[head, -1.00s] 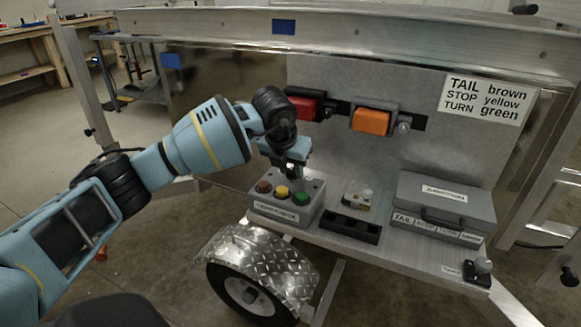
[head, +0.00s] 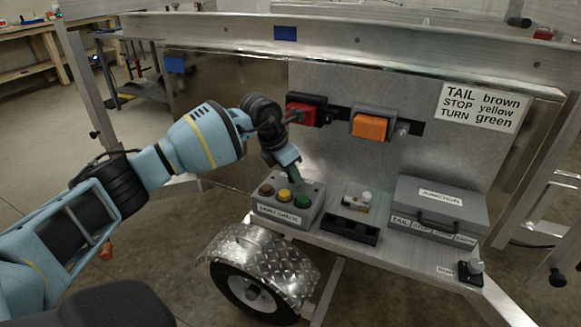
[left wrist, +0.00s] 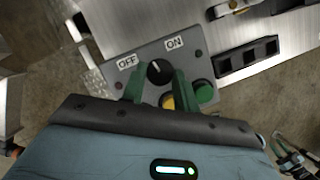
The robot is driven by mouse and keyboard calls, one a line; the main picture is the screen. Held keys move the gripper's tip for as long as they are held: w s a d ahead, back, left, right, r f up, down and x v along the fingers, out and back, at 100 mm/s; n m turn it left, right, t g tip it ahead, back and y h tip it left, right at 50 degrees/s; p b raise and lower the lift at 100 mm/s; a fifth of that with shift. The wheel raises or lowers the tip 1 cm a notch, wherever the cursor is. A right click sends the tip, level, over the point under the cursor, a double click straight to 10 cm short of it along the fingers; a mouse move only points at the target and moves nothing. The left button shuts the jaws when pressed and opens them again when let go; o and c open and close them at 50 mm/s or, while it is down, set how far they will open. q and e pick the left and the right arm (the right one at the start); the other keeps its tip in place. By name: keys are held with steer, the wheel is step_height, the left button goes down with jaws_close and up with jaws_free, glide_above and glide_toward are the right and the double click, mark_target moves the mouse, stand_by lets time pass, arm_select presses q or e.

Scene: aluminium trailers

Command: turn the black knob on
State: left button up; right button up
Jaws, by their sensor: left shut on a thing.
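The black knob (left wrist: 155,71) sits on the grey light-console box (head: 266,206), between the OFF label (left wrist: 127,63) and the ON label (left wrist: 174,43). A white mark on the knob points up and slightly left in the left wrist view. My left gripper (left wrist: 158,80) has a green finger on each side of the knob and is shut on it. In the head view my left gripper (head: 294,176) comes down over the back of the box and hides the knob. My right gripper is not in view.
Brown, yellow and green (head: 303,202) buttons line the box front. To its right are a black tray (head: 350,229) and a grey junction case (head: 440,203). Red (head: 302,112) and orange (head: 370,127) lamps hang on the panel behind. A wheel fender (head: 250,252) is below.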

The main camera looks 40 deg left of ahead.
arm_select(q)
steer(key=shift+w+a+r+m+h, duration=0.1)
steer(key=shift+m+h, duration=0.2)
steer(key=shift+m, duration=0.6)
steer(key=m+g+h, duration=0.1)
steer(key=m, duration=0.2)
steer(key=shift+w+a+m, duration=0.1)
steer(key=shift+m, duration=0.3)
steer(key=m+g+h+b, duration=0.1)
steer(key=m, duration=0.2)
steer(key=shift+w+a, duration=0.1)
steer(key=shift+w, duration=0.05)
steer(key=shift+m+g+b, duration=0.6)
steer(key=shift+m+b, duration=0.3)
steer(key=shift+m, duration=0.5)
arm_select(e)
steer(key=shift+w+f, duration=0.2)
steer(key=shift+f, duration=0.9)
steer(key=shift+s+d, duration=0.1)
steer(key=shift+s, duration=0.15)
arm_select(q)
steer(key=o, duration=1)
steer(key=shift+v, duration=3.85)
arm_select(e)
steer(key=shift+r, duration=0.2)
